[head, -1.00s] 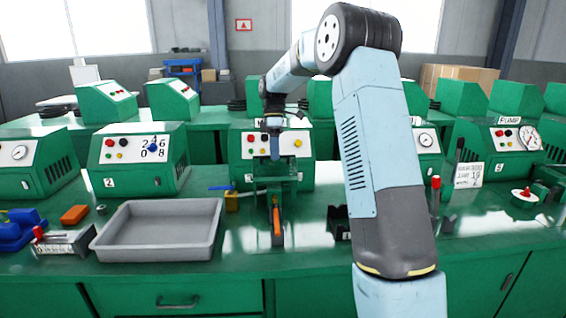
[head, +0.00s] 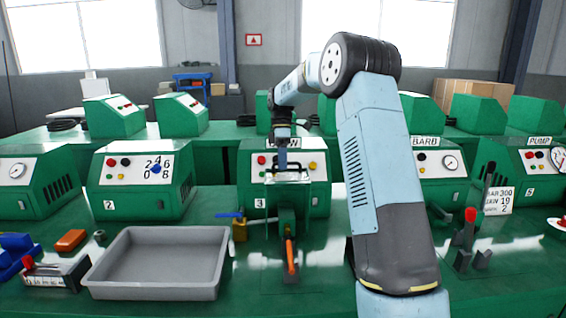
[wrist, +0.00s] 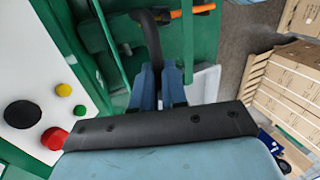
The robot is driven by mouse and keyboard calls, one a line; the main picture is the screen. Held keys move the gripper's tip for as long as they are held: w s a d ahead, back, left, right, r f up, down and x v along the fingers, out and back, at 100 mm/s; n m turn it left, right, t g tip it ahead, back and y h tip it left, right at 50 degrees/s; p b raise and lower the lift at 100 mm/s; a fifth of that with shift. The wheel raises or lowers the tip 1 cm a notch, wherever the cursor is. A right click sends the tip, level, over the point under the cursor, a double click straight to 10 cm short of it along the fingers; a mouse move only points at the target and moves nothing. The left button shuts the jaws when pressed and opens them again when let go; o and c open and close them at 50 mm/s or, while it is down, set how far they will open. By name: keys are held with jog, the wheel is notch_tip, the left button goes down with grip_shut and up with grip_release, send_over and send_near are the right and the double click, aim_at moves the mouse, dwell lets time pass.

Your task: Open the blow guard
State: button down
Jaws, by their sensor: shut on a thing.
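The blow guard (head: 304,177) is a thin, see-through panel with a pale rim at the front of machine 3 (head: 318,185). A dark bar (wrist: 150,40) and an orange lever (wrist: 190,11) show beyond the fingertips. The lever (head: 290,257) stands below the guard in the head view.
A grey tray (head: 160,292) lies on the bench to the left. Red, yellow and black buttons (wrist: 54,138) are close beside my gripper.

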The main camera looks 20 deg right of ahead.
jog(key=shift+a+r, duration=0.1)
jog(key=shift+a, duration=0.05)
jog(key=c, duration=1.2)
grip_release()
jog(key=shift+d, duration=0.45)
jog(key=shift+o, duration=0.2)
jog(key=shift+s, duration=0.1)
jog(key=v, duration=1.3)
jog(key=shift+d+r, duration=0.15)
jog(key=shift+r, duration=0.2)
jog(key=shift+c, duration=0.3)
